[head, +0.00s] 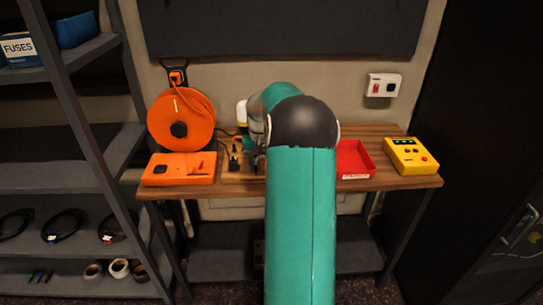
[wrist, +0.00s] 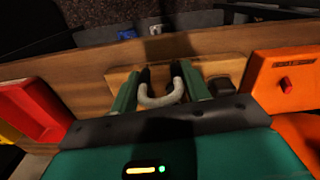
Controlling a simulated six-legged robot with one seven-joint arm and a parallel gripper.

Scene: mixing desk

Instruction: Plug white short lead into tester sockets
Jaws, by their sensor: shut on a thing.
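The white short lead (wrist: 160,97) shows in the wrist view as a U-shaped white loop with black ends. It lies between the green fingers of my gripper (wrist: 161,92), which is shut on it. In the head view my own arm hides the lead and most of my gripper. The yellow tester (head: 411,155) sits at the right end of the bench, with a dark panel on top and a red button. Its sockets are too small to make out.
A red tray (head: 354,159) lies between my arm and the tester. An orange box (head: 180,168) and an orange cable reel (head: 181,120) are at the bench's left. Small black items (head: 234,160) stand beside my arm. Shelving (head: 75,140) rises at the left.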

